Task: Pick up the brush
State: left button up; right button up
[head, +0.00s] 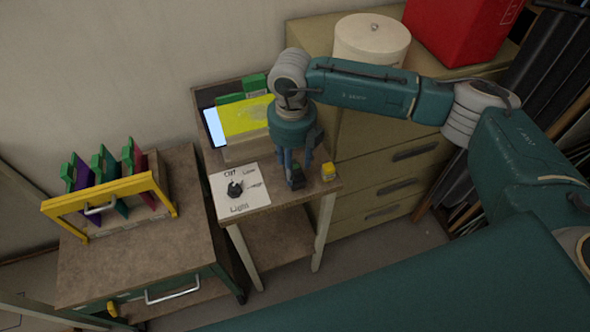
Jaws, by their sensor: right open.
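I cannot make out a brush in the head view; it may be hidden behind my right gripper. My right gripper (301,172) points down over the right part of the small table (266,195), with its fingers apart. I see nothing clearly held between them. A small yellow item (328,171) stands on the table just right of the fingers. My left gripper is not in view.
A white sheet (246,204) with a dark knob (235,189) lies left of the gripper. A yellow panel (246,118) stands behind. A yellow rack (110,190) with coloured panels is at left. Drawers (400,172) carrying a round white container (371,42) and red box (460,28) stand behind right.

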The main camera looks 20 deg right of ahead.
jog(key=shift+f, duration=0.4)
grip_shut()
jog(key=shift+r, duration=0.1)
notch_tip(320, 180, up, 20)
jog(key=b, duration=0.5)
